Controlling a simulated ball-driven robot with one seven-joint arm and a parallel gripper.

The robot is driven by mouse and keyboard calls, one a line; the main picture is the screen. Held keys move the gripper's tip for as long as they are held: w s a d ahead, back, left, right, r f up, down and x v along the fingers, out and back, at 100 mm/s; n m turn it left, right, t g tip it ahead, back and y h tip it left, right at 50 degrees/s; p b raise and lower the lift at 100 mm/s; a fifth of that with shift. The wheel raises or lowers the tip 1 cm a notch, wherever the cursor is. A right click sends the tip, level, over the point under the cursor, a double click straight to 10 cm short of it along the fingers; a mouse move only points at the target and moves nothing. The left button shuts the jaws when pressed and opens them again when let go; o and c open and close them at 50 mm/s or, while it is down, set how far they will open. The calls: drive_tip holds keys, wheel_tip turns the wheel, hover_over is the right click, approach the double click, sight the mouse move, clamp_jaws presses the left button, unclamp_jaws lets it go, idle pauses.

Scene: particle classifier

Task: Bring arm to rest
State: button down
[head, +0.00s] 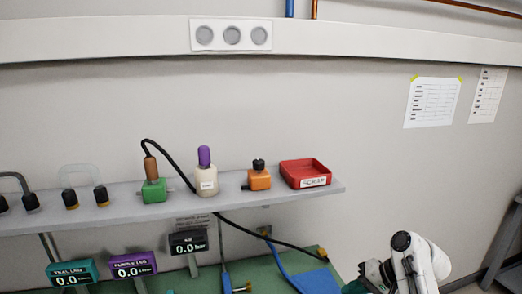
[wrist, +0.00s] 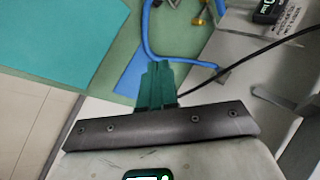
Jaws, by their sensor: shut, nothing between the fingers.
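My arm (head: 415,260) is folded at the lower right of the head view, white with dark joints. My gripper (wrist: 158,68) shows in the wrist view as green fingers closed together with nothing between them. In the head view only part of the dark green gripper (head: 370,276) shows at the bottom edge, to the left of the arm. It is over or beside the right end of the green bench, and I cannot tell its exact height.
A shelf (head: 110,214) holds a green block (head: 154,191), a cream bottle (head: 207,182), an orange block (head: 259,180) and a red tray (head: 305,173). Displays stand below on a green bench (head: 190,284). A blue hose (wrist: 146,40) and a black cable (wrist: 260,52) run near my gripper.

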drive_tip(key=s+f+n+h, duration=0.15)
drive_tip(key=s+f, duration=0.25)
drive_tip(key=s, duration=0.4)
drive_tip(key=s+f+n+h, duration=0.1)
drive_tip(key=s+f+h, duration=0.25)
drive_tip(key=s, duration=0.45)
drive_tip(key=s+d+r+n+t+h, duration=0.1)
drive_tip(key=s+r, duration=0.1)
drive_tip(key=s, duration=0.7)
drive_tip(key=s+d+r+n+t+h, duration=0.1)
drive_tip(key=s+r+h, duration=0.1)
drive_tip(key=s, duration=0.6)
drive_tip(key=s+f+g+b, duration=0.2)
drive_tip(key=s+f+b, duration=0.3)
drive_tip(key=f, duration=0.3)
drive_tip(key=s+d+f+g+b, duration=0.1)
drive_tip(key=s+f+g+b, duration=0.1)
drive_tip(key=s+f+b, duration=0.3)
wheel_tip(320, 180, down, 3)
drive_tip(key=shift+d+f+m+g, duration=0.2)
drive_tip(key=shift+m+g, duration=0.1)
drive_tip(key=shift+m, duration=0.15)
